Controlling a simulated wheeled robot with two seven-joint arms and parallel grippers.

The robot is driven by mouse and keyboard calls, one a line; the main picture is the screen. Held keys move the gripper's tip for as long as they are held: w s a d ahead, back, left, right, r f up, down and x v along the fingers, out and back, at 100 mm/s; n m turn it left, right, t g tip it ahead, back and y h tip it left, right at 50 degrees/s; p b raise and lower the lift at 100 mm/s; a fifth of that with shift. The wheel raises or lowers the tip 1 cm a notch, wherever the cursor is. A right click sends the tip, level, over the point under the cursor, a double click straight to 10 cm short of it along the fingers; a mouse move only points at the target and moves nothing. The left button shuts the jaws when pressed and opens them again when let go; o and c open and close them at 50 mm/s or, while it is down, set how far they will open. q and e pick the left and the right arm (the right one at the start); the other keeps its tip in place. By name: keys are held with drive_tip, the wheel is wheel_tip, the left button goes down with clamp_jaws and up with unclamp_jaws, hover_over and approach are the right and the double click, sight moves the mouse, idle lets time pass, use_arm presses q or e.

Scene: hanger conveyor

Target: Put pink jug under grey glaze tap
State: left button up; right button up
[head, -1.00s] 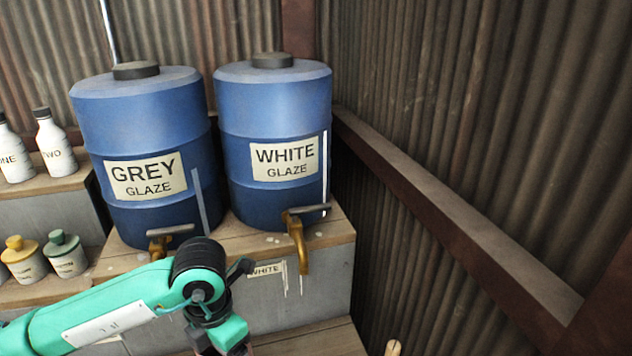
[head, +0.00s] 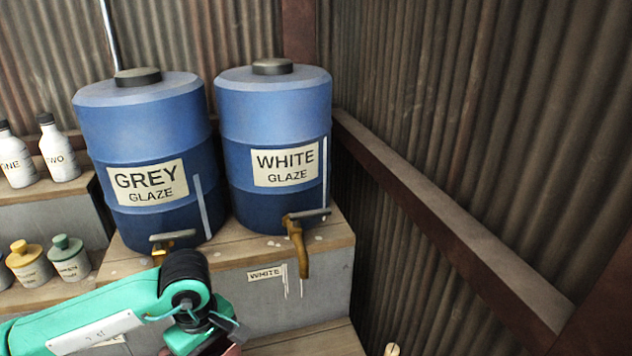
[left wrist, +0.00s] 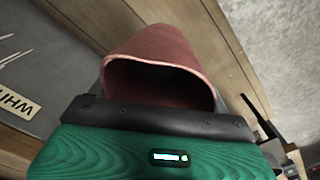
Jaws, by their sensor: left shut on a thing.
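The pink jug (left wrist: 165,50) fills the top middle of the left wrist view, its open mouth facing the camera. A sliver of it also shows at the bottom edge of the head view (head: 233,350). My left gripper (left wrist: 155,115) is shut on the jug; the fingertips are mostly hidden. In the head view the left gripper (head: 212,340) is at the bottom, below and right of the grey glaze tap (head: 172,238). That brass tap sits low on the blue GREY GLAZE drum (head: 145,130), its lower part hidden by my arm. My right gripper is out of view.
The WHITE GLAZE drum (head: 275,115) stands to the right, its brass tap (head: 297,245) overhanging the wooden ledge (head: 330,235). A lower wooden shelf (head: 315,340) lies below. Bottles (head: 57,150) and small jars (head: 68,258) stand left. A corrugated wall closes the right.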

use_arm(q)
drive_tip(key=m, duration=0.2)
drive_tip(key=a+m, duration=0.1)
drive_tip(key=m, duration=0.1)
drive_tip(key=shift+w+f+m, duration=0.1)
drive_tip(key=shift+f+m, duration=0.05)
drive_tip(key=shift+m, duration=0.25)
drive_tip(key=m, duration=0.3)
drive_tip(key=a+m+p, duration=0.1)
drive_tip(key=shift+f+m, duration=0.25)
drive_tip(key=shift+m, duration=0.05)
drive_tip(key=shift+w+a+m, duration=0.1)
drive_tip(key=shift+m, duration=0.5)
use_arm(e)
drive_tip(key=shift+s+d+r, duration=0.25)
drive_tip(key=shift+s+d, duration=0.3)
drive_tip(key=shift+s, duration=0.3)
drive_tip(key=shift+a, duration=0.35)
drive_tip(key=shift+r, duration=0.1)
